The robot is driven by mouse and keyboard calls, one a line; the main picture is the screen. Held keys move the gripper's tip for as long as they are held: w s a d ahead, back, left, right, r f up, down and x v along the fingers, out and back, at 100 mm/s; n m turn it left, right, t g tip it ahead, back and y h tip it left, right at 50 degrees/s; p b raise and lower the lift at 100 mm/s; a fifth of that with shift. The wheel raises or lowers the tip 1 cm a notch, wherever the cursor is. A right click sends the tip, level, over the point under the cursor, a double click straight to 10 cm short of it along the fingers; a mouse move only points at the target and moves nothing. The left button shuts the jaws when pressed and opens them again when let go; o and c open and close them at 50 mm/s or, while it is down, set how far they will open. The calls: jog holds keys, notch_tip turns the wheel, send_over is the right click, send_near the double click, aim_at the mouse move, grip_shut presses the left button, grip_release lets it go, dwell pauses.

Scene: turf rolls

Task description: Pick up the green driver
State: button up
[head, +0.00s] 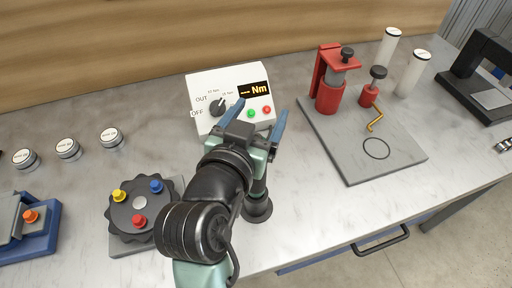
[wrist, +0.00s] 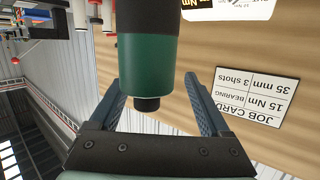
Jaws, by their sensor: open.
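The green driver (wrist: 148,62) shows in the wrist view as a thick green and black cylinder. Its narrow black end (wrist: 147,103) lies between the two fingers in the picture, with space on both sides. My gripper (wrist: 160,98) is open, and I see no finger touching the driver. In the head view my gripper (head: 254,120) is in front of the white meter box, its blue fingers spread. There, a dark round base (head: 258,210) shows beside my arm; my arm and gripper hide most of whatever stands on it.
The white meter box (head: 200,88) stands behind my gripper. A grey plate (head: 345,158) with a red press (head: 328,95) is at right. A black knobbed disc (head: 120,218) is at left. A job card (wrist: 258,95) is on the wooden wall.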

jog(key=s+a+f+m+h, duration=0.1)
jog(key=s+a+f, duration=0.1)
jog(key=s, duration=0.2)
jog(key=s+a+f+t+h, duration=0.1)
jog(key=s+f, duration=0.2)
jog(key=s, duration=0.2)
jog(key=s+a+f+m+h, duration=0.1)
jog(key=s+a+f, duration=0.1)
jog(key=s, duration=0.2)
jog(key=p+x, duration=0.6)
jog(key=x, duration=0.6)
jog(key=shift+d+r+h, duration=0.2)
jog(key=shift+d+h, duration=0.1)
jog(key=shift+d, duration=0.15)
jog(key=shift+r, duration=0.1)
grip_shut()
